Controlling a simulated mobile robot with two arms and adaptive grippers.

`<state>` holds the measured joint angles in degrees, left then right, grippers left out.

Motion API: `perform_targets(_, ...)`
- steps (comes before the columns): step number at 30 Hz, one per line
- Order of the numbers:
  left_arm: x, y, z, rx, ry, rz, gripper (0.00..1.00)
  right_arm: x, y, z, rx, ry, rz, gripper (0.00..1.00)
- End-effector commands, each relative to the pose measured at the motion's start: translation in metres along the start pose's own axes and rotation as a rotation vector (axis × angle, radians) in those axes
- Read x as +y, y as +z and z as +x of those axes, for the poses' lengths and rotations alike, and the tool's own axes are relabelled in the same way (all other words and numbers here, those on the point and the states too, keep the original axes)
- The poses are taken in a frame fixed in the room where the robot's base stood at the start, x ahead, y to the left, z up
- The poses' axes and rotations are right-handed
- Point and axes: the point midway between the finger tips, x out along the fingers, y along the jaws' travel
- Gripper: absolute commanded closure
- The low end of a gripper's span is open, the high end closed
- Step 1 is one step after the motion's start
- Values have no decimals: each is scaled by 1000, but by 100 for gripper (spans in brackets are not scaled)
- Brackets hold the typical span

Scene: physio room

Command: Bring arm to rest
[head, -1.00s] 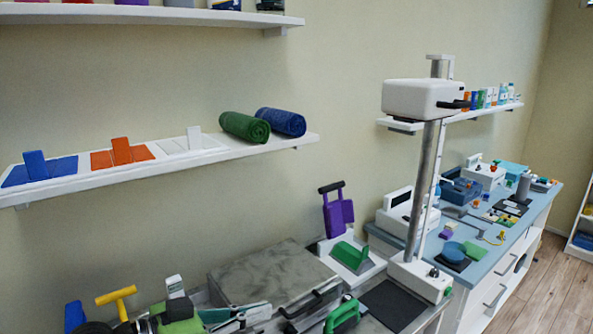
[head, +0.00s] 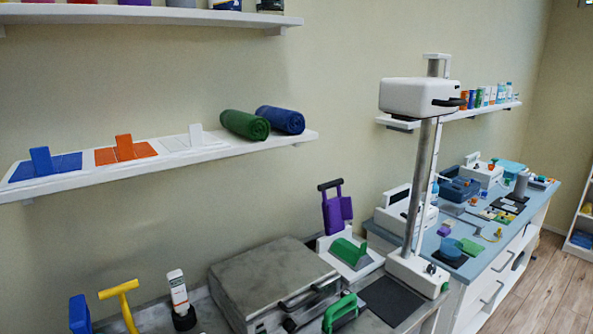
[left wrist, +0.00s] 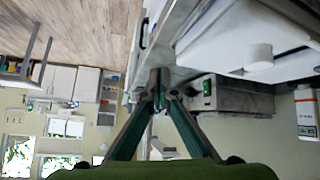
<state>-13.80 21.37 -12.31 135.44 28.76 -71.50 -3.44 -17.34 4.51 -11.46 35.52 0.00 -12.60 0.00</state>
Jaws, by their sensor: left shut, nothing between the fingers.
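My left gripper (left wrist: 158,88) shows only in the left wrist view. Its two dark green fingers converge and their tips meet, with nothing held between them. The tips appear in front of the counter edge, apart from the objects around it; exact clearance is hard to tell. No arm shows in the head view, and my right gripper is in neither view.
On the counter are a grey case (head: 262,277), a green handled item (head: 340,312), a yellow T-shaped handle (head: 122,297) and a white bottle (head: 178,288). A metal column (head: 423,180) rises right of the case. A wall shelf (head: 160,163) hangs above.

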Motion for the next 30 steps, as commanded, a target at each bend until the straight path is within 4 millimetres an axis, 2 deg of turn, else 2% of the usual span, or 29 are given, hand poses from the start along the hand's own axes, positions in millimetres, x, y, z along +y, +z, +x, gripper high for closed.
perform_targets(1, 0, 28, -3, -63, -43, -47, 100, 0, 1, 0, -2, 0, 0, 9)
perform_targets(6, -12, 104, -25, -256, -194, -164, 100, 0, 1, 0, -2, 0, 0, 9)
perform_targets(12, -15, 173, -61, -444, -330, -282, 100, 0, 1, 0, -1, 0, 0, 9)
perform_targets(13, -17, 181, -60, -461, -342, -291, 100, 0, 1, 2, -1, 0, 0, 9)
perform_targets(15, -23, 193, -36, -463, -335, -283, 100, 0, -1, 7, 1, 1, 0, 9)
perform_targets(17, -26, 203, -21, -468, -333, -282, 100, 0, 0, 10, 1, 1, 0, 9)
perform_targets(23, -36, 249, 35, -490, -323, -283, 100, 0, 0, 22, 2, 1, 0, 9)
perform_targets(26, -40, 280, 66, -505, -317, -283, 100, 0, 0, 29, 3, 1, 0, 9)
perform_targets(29, -42, 318, 99, -521, -312, -284, 100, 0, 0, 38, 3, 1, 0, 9)
perform_targets(30, -43, 336, 112, -529, -309, -284, 100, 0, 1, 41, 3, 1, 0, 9)
